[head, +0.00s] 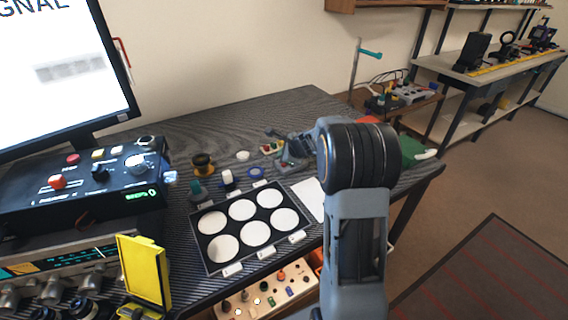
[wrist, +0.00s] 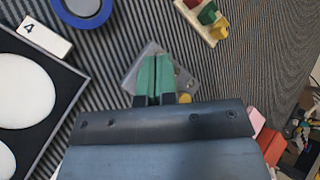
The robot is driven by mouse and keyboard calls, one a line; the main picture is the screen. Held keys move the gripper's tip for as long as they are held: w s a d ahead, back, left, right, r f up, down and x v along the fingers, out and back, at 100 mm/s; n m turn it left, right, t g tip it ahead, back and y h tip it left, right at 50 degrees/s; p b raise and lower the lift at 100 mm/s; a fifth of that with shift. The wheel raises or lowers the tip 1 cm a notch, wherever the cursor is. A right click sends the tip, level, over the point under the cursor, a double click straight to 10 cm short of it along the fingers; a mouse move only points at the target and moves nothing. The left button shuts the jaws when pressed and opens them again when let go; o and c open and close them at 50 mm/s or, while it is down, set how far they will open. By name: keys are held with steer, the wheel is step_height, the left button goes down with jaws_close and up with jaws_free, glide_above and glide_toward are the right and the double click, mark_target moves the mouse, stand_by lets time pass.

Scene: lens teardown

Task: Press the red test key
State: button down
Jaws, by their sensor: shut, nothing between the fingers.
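A small wooden block with coloured keys (wrist: 205,22) lies on the striped mat. The same block shows small in the head view (head: 271,147). My gripper (wrist: 156,60) has green fingertips pressed together with nothing between them. The fingertips are over a grey plate, below and left of the block in the wrist view, apart from the keys. In the head view my arm stands right of the block. I cannot tell which red piece is the test key.
A black control box (head: 120,190) with a red button (head: 73,158) and a red knob (head: 57,182) stands at left. A black tray (head: 205,245) of white discs and a blue ring (wrist: 82,18) lie nearby. A yellow stand (head: 145,270) is in front.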

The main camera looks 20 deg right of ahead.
stand_by(0.7)
steer(key=shift+f+b, duration=0.45)
steer(key=shift+b, duration=0.05)
steer(key=shift+f+b, duration=0.35)
steer(key=shift+f, duration=0.05)
stand_by(0.5)
steer(key=shift+r, duration=0.15)
steer(key=shift+r+p, duration=0.7)
steer(key=shift+p, duration=0.05)
steer(key=shift+r, duration=0.1)
step_height(320, 180, up, 5)
steer(key=p, duration=0.4)
stand_by(1.0)
